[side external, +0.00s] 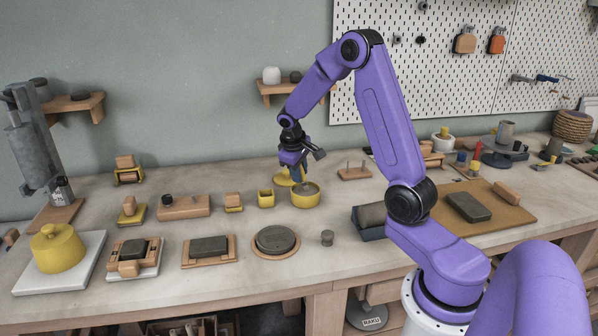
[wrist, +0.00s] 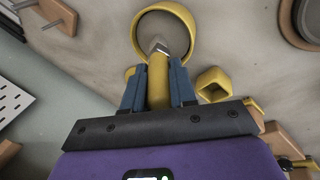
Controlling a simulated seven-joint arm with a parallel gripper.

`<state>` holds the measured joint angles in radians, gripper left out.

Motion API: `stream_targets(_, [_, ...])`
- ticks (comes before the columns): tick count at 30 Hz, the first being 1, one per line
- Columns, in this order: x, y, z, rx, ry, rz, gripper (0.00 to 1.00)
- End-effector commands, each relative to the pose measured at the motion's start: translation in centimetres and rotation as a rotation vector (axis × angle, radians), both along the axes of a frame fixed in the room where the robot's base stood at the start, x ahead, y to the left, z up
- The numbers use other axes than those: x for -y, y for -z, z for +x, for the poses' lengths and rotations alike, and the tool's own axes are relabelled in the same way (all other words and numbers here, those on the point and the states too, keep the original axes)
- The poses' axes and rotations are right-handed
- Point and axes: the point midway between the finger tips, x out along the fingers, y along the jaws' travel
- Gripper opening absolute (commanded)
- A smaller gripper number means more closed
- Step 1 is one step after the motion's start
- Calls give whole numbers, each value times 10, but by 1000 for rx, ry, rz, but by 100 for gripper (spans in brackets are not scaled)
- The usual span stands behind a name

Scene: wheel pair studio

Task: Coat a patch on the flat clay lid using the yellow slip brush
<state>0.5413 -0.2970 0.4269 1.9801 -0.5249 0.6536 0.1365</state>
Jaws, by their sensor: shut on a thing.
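My gripper (side external: 299,176) is shut on the yellow slip brush (wrist: 158,88), as the wrist view shows, with my two blue fingers (wrist: 158,72) on either side of its handle. The brush's pale, pointed tip lies over the inside of the round yellow bowl (side external: 305,203), whose rim shows in the wrist view (wrist: 137,38). I cannot tell whether the tip touches the grey contents. The flat clay lid (side external: 275,238), a dark grey disc, sits on a round wooden board in front and left of the bowl. A part of it shows at the wrist view's top right (wrist: 311,18).
A square yellow cup (side external: 266,199) stands just left of the bowl. A pegged wooden block (side external: 354,173) is behind right. Clay slabs on wooden stands line the left. Bare bench lies between bowl and lid.

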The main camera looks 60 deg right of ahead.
Motion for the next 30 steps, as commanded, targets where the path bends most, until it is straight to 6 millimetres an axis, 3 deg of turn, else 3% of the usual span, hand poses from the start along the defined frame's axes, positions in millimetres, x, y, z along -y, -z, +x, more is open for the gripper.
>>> stream_targets(30, [0, -62, 0, 1, 1, 0, 0])
